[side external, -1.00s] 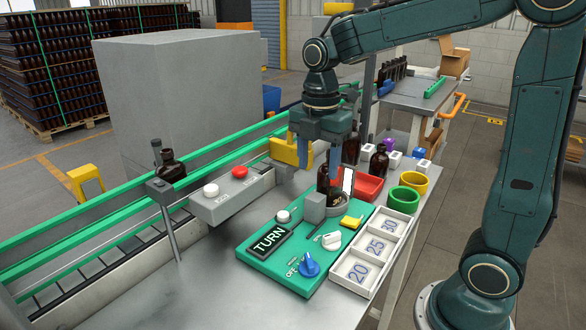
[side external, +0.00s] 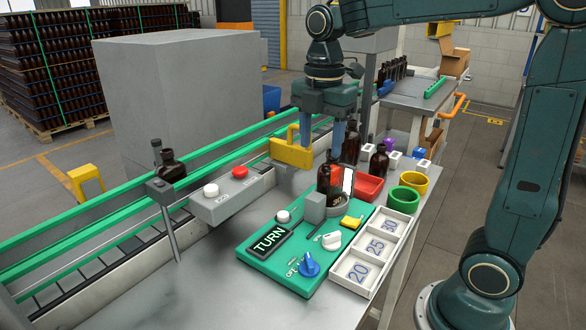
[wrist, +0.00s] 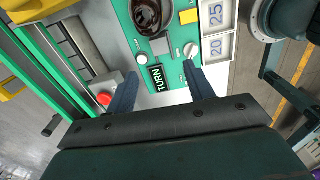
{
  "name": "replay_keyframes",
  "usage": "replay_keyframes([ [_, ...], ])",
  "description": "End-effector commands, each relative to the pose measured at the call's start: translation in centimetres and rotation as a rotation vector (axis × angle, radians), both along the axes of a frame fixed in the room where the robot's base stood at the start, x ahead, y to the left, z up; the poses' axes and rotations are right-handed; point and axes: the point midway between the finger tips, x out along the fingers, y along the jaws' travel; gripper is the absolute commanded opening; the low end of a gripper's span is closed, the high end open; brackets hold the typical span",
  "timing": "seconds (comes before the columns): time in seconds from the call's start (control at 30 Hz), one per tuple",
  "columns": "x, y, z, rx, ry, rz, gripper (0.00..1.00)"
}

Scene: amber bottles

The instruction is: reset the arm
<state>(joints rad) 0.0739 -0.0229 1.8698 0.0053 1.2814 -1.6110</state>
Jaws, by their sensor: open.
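My gripper (side external: 322,137) is open and empty, pointing down above the far end of the green panel (side external: 262,264). In the wrist view, my gripper (wrist: 163,86) shows its two blue fingers well apart with nothing between them. An amber bottle (side external: 324,178) stands in a holder on the panel, below my gripper and apart from it. In the wrist view the round brown bottle or holder (wrist: 150,14) is at the top edge. The panel carries a TURN display (side external: 269,240), a blue knob (side external: 309,263) and a white knob (side external: 331,241).
A white tray marked 20, 25, 30 (side external: 356,270) lies right of the panel. Green (side external: 404,199) and yellow (side external: 414,183) rings, a red tray (side external: 369,187) and more amber bottles (side external: 378,163) stand behind. A yellow block-like part (side external: 291,153) and a button box (side external: 226,199) are left.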

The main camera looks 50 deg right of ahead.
Motion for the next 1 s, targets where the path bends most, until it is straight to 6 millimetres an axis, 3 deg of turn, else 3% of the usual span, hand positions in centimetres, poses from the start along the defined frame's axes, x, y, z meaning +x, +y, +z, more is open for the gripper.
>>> replay_keyframes([
  [0.27,-2.7,0.6,0.6,0.007,-0.076,-0.229,0.53],
  [0.5,-6.0,1.2,0.8,0.047,-0.173,-0.539,0.53],
  [1.0,-12.6,2.2,-0.9,0.241,-0.339,-1.181,0.53],
])
